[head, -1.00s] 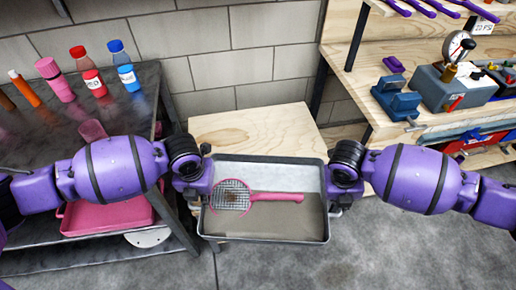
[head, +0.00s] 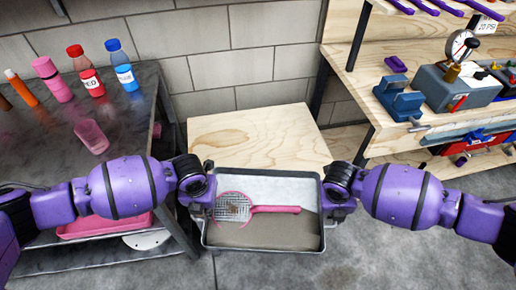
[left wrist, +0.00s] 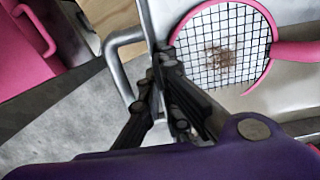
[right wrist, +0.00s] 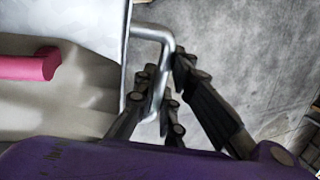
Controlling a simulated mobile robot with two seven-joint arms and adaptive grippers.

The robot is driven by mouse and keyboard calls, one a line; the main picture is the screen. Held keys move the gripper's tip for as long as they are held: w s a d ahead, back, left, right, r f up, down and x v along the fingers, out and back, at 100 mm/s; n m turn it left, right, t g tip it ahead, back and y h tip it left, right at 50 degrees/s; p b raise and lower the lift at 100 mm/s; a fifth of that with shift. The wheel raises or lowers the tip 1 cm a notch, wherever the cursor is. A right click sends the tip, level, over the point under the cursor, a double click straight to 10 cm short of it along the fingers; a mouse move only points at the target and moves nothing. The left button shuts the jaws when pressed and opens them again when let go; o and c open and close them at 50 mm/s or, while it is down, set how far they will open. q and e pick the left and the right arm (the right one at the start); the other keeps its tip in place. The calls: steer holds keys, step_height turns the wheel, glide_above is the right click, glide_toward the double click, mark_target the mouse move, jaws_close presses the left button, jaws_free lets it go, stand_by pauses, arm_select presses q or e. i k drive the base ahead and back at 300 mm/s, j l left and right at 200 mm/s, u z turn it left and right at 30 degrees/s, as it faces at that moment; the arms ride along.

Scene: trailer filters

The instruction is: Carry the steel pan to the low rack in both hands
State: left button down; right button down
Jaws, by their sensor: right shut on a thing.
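The steel pan (head: 262,236) is a shallow rectangular tray with a wire handle at each end, level in front of me in the head view. A pink-handled mesh strainer (head: 274,209) with a brown patch lies inside it. My right gripper (right wrist: 158,90) is shut on the right handle (right wrist: 165,50). A low wooden-topped stand (head: 255,130) is just beyond the pan; I cannot tell whether it is the low rack.
A dark metal bench (head: 130,90) at left holds bottles and a pink cup (head: 91,136). A pink tray (head: 105,225) is on its lower shelf, close to my left arm. A wooden workbench (head: 385,105) with a vise and gauge box stands at right. The stand's top is bare.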

mark_target(267, 153)
steer(key=i, duration=1)
